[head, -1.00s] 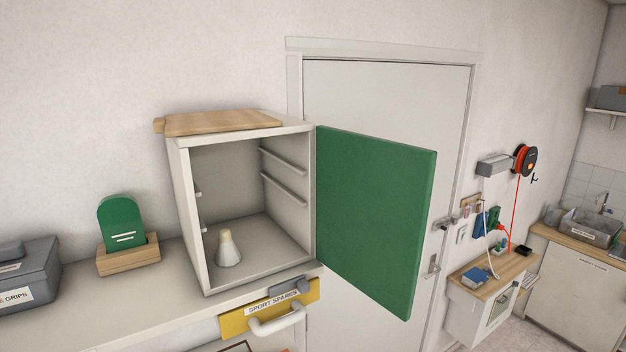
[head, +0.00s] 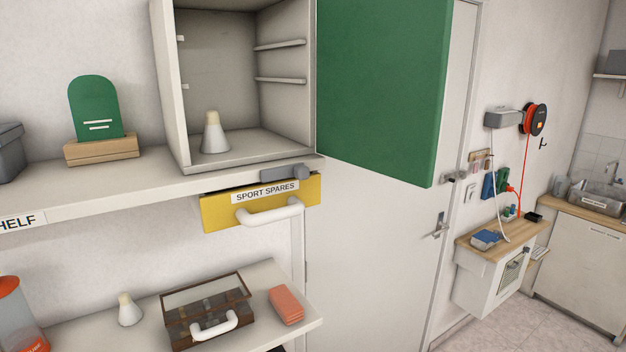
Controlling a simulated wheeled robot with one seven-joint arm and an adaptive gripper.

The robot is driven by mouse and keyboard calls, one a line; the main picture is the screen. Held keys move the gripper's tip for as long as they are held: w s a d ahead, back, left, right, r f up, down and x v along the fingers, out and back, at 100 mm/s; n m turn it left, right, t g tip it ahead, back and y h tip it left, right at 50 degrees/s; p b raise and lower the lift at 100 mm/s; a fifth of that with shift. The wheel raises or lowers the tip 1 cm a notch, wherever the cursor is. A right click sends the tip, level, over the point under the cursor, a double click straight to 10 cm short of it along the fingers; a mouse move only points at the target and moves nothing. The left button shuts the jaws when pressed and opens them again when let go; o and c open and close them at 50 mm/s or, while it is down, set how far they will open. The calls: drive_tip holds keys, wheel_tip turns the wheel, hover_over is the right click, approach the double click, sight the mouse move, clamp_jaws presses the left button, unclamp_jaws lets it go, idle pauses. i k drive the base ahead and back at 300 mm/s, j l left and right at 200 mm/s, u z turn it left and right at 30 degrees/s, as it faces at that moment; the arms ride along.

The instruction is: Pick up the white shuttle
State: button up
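One white shuttle (head: 214,135) with a cream tip stands upright on the floor of the open white cabinet (head: 172,100), near its left side. A second white shuttle (head: 130,311) stands on the lower shelf, left of a brown case with a clear lid (head: 203,299). Nothing is touching either shuttle. My gripper is not in view.
The green cabinet door (head: 385,85) hangs open to the right. A yellow drawer (head: 222,214) marked SPORT SPARES, with a white handle, juts below the upper shelf. Orange blocks (head: 286,305) and an orange-lidded container (head: 15,315) are on the lower shelf.

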sight(130, 314)
drive_tip(key=u, duration=1.6)
